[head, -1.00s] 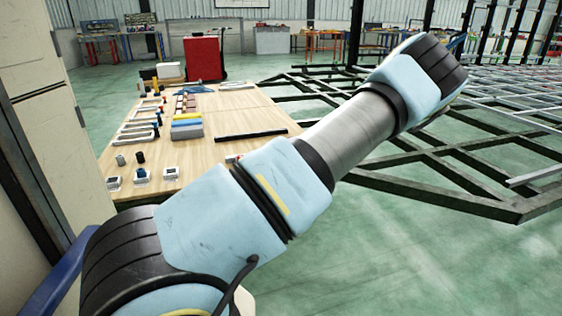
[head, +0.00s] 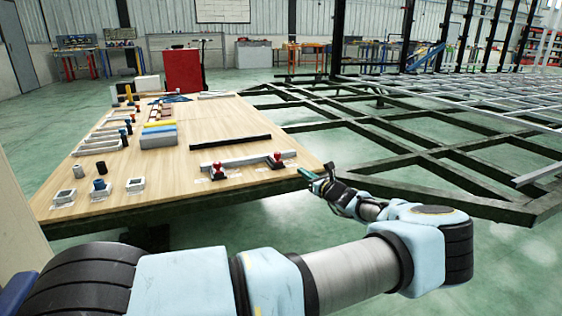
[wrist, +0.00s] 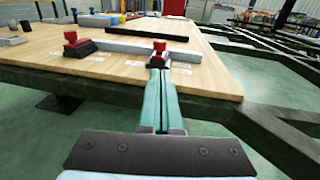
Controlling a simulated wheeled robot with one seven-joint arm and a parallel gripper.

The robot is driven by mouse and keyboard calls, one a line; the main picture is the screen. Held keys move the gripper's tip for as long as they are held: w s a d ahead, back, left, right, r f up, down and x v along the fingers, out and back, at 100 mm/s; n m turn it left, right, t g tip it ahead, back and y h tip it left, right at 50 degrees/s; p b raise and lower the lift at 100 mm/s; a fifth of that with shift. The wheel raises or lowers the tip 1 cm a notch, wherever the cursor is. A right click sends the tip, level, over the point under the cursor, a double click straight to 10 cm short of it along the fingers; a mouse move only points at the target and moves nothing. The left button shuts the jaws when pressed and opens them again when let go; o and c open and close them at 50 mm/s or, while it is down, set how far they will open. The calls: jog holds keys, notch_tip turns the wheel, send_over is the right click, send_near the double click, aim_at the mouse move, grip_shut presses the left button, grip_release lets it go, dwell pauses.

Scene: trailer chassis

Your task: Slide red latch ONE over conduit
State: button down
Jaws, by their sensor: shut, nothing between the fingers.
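Two red latches with dark bases sit near the front edge of the wooden table: a left red latch (head: 217,170) and a right red latch (head: 276,158). I cannot tell which is ONE. A grey conduit (head: 247,161) lies between them; it also shows in the wrist view (wrist: 120,40). My gripper (head: 303,173) is shut and empty just off the table's near right corner. In the wrist view, its teal fingers (wrist: 160,74) point at the right red latch (wrist: 158,50), and the tips overlap its base in the picture. I cannot tell whether they touch. The left red latch (wrist: 72,44) stands farther left.
The wooden table (head: 215,135) holds a black bar (head: 230,141), stacked blocks (head: 158,136) and several small fittings to the left. Small white labels lie by the latches. A dark steel chassis frame (head: 420,150) stands to the right. Green floor is open in front.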

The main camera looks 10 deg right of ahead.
aim_at(279, 156)
jog(key=b+x, duration=0.4)
jog(key=x, duration=0.9)
jog(key=shift+s+a+f, duration=0.1)
jog(key=shift+f, duration=0.05)
jog(key=shift+w+a, duration=0.1)
jog(key=shift+w, duration=0.45)
